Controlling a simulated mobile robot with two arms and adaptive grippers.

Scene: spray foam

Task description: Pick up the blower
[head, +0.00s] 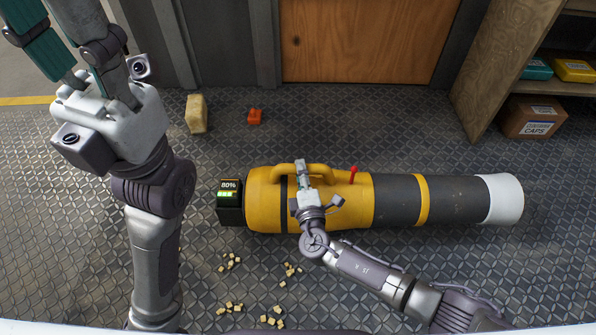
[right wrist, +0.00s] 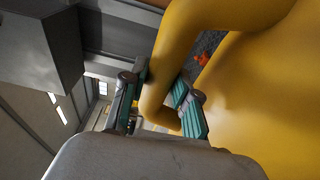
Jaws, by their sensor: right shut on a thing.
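The blower (head: 392,200) is a long yellow and dark grey tube lying on its side, with a white nozzle at the right and an 80% display at the left. My right gripper (head: 302,172) is at the yellow handle (head: 322,169) on its far side. In the right wrist view the teal fingers (right wrist: 162,102) are on both sides of the handle (right wrist: 158,82), shut on it. I cannot tell whether the blower is clear of the floor. My left gripper (head: 72,52) is raised at the upper left, fingers spread and empty, apart from the blower.
A beige block (head: 196,114) and a small orange piece (head: 254,116) lie on the metal floor beyond the blower. Several small beige cubes (head: 230,262) lie in front. A wooden shelf (head: 490,85) with boxes stands at the upper right. A wooden panel (head: 357,40) closes the back.

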